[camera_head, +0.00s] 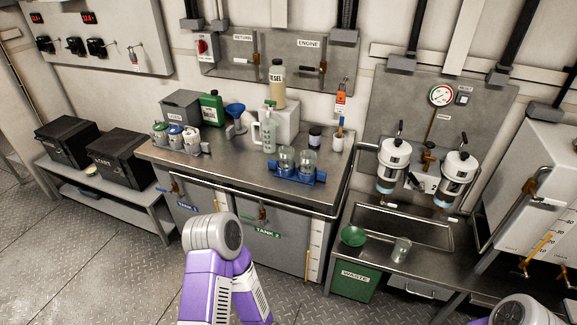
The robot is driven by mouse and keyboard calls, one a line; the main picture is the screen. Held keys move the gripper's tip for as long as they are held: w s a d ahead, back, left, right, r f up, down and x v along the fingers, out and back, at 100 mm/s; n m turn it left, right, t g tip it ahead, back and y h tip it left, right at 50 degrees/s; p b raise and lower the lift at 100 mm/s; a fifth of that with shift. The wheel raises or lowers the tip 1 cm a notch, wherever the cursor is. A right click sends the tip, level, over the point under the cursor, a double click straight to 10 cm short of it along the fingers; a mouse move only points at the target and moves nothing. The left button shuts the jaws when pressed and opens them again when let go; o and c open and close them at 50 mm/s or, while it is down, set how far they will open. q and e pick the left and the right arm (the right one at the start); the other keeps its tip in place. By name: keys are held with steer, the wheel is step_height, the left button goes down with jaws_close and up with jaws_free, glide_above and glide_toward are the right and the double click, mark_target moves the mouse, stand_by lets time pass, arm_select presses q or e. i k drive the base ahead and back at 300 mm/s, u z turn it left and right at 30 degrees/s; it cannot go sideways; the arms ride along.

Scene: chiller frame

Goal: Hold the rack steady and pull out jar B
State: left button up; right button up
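A blue rack (299,175) stands near the front right of the steel bench top. Two clear glass jars stand upright in it, a left jar (286,160) and a right jar (307,164). I cannot read any letter on them, so I cannot tell which is jar B. Neither of my grippers shows; only purple and grey parts of my arms are in view, at the bottom middle and bottom right. Nothing of mine touches the rack or jars.
A green bowl (353,236) and another glass (401,250) stand at the lower right bench. Bench space left of the rack is clear.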

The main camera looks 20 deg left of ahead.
mark_target(286, 160)
steer(key=k, duration=0.65)
steer(key=u, duration=0.7)
steer(key=i, duration=0.65)
steer(key=u, duration=0.6)
steer(key=i, duration=0.85)
steer(key=z, duration=0.3)
